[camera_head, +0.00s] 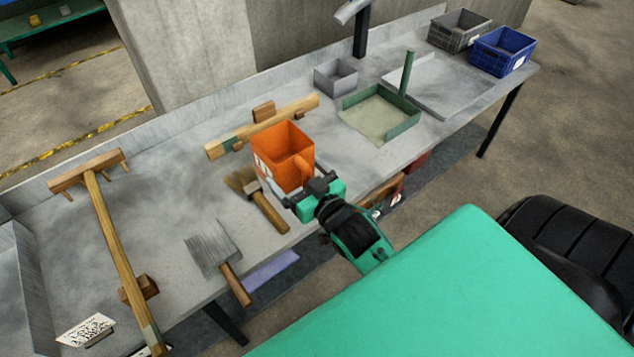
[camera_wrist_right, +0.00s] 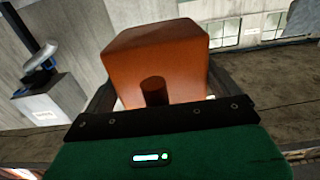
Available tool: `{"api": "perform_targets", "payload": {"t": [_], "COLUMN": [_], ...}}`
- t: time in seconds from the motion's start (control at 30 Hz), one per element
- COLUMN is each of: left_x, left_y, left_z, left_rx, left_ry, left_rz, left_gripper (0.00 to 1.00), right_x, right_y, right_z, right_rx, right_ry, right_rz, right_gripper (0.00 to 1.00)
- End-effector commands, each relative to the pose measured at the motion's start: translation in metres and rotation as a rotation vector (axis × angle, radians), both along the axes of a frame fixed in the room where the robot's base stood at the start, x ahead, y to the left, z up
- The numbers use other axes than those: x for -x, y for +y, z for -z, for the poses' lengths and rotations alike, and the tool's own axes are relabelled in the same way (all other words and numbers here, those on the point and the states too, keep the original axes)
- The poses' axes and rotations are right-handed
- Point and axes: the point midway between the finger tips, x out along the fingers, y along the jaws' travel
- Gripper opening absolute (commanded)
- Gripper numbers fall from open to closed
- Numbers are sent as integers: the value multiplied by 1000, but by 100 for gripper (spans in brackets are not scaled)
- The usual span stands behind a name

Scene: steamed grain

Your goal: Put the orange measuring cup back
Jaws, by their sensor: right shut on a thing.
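The orange measuring cup (camera_head: 283,158) is in my right gripper (camera_head: 305,189), which is shut on it. The cup is upright, with its open top and a white marking on its side visible in the head view. It appears over the middle of the grey workbench (camera_head: 180,200), near the front edge; whether it touches the bench I cannot tell. In the right wrist view the cup (camera_wrist_right: 157,62) fills the space between the fingers, and a dark round handle end points toward the palm. My left gripper is not in view.
A brush (camera_head: 262,203) lies beside the cup, and a wooden bar (camera_head: 292,108) lies behind it. A wooden rake (camera_head: 108,220) and a flat scraper (camera_head: 212,248) are to the left. A green tray (camera_head: 403,129), a grey box (camera_head: 335,78) and a blue crate (camera_head: 502,52) are to the right.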

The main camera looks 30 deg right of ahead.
Motion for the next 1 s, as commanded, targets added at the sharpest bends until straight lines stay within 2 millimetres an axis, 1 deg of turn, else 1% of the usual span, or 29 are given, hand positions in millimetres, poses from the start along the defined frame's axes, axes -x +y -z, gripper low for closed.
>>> {"api": "perform_targets", "payload": {"t": [0.03,0.13,0.2,0.3,0.4,0.5,0.63,0.73,0.77,0.87,1.0], "left_x": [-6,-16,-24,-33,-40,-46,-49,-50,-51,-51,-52], "left_y": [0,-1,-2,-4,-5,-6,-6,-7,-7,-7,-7], "left_z": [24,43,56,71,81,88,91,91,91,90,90], "left_rx": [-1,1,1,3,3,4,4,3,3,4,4], "left_ry": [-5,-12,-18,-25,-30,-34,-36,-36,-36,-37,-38], "left_rz": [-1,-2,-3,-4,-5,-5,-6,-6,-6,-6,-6], "left_gripper": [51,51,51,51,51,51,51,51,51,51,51], "right_x": [-11,-30,-43,-59,-73,-82,-89,-90,-90,-90,-90], "right_y": [-11,-31,-47,-69,-88,-102,-112,-115,-115,-114,-114], "right_z": [23,39,48,56,59,59,58,67,72,96,134], "right_rx": [10,11,12,13,13,12,9,6,5,3,4], "right_ry": [-4,-3,-2,0,0,-1,0,2,3,6,5], "right_rz": [-10,-22,-26,-25,-21,-16,-11,-9,-8,-8,-7], "right_gripper": [29,29,29,29,29,29,29,29,29,29,29]}}
